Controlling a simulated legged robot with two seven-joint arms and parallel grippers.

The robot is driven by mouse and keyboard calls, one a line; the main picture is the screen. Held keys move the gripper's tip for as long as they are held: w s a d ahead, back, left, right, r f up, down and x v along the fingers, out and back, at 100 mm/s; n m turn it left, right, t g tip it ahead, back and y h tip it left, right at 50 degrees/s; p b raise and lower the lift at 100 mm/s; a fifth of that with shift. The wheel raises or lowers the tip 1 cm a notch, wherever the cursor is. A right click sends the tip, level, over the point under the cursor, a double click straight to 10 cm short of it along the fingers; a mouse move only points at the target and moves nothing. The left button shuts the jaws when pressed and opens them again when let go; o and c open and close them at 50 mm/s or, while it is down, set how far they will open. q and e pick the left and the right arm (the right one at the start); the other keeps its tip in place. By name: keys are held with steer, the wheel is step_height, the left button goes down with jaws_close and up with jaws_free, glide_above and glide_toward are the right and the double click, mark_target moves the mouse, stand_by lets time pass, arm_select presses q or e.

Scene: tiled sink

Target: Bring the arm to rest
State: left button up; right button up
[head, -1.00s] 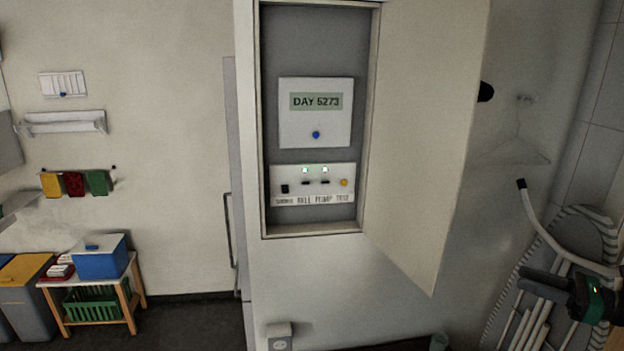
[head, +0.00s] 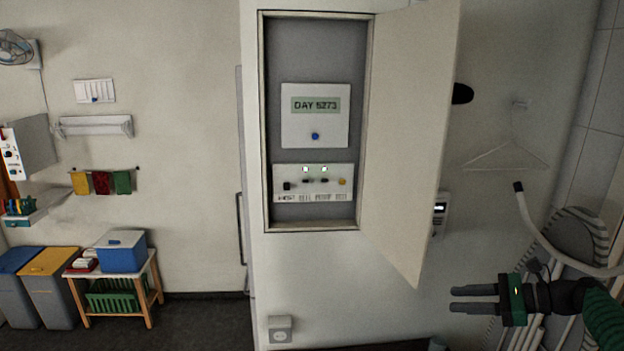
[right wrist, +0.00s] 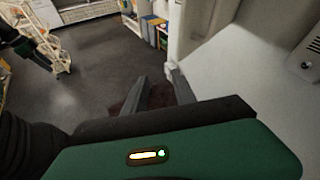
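My right gripper (head: 474,299) is at the lower right of the head view, pointing left, below and to the right of the open cabinet door. Its two fingers are parted with nothing between them. In the right wrist view the same two fingers (right wrist: 158,90) are spread apart over the dark floor. My left gripper is not in the head view. The wall cabinet (head: 264,130) stands open, with a day display (head: 315,105) and a switch panel (head: 313,183) inside. The cabinet door (head: 408,145) hangs open to the right.
An ironing board (head: 570,240) and a white tubular frame (head: 545,236) stand behind my right arm. A hanger (head: 506,160) hangs on the wall above. Bins (head: 50,290) and a small table with a blue box (head: 121,252) stand at the left.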

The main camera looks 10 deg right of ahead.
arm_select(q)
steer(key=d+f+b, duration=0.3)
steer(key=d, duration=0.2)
arm_select(e)
steer(key=s+a+f+n+g+h, duration=0.3)
steer(key=a+f+n, duration=0.2)
steer(key=a+f, duration=0.35)
steer(key=s+a+f+n+g+h, duration=0.25)
steer(key=a+f+n, duration=0.25)
steer(key=a+f, duration=0.4)
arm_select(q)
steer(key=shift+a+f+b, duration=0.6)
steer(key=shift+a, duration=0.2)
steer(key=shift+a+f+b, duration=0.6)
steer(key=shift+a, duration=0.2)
arm_select(e)
steer(key=s+a+f+n+h, duration=0.1)
steer(key=s+f+n+h, duration=0.1)
steer(key=s, duration=0.4)
steer(key=s+f+n+h, duration=0.1)
steer(key=s+f+n, duration=0.2)
steer(key=s+n, duration=0.3)
steer(key=s+a+f+n+h, duration=0.1)
steer(key=s+f+n+h, duration=0.1)
steer(key=s, duration=0.6)
steer(key=shift+s+a+f+n+h, duration=0.2)
steer(key=shift+a+f+n+h, duration=0.15)
steer(key=shift+f+n, duration=0.75)
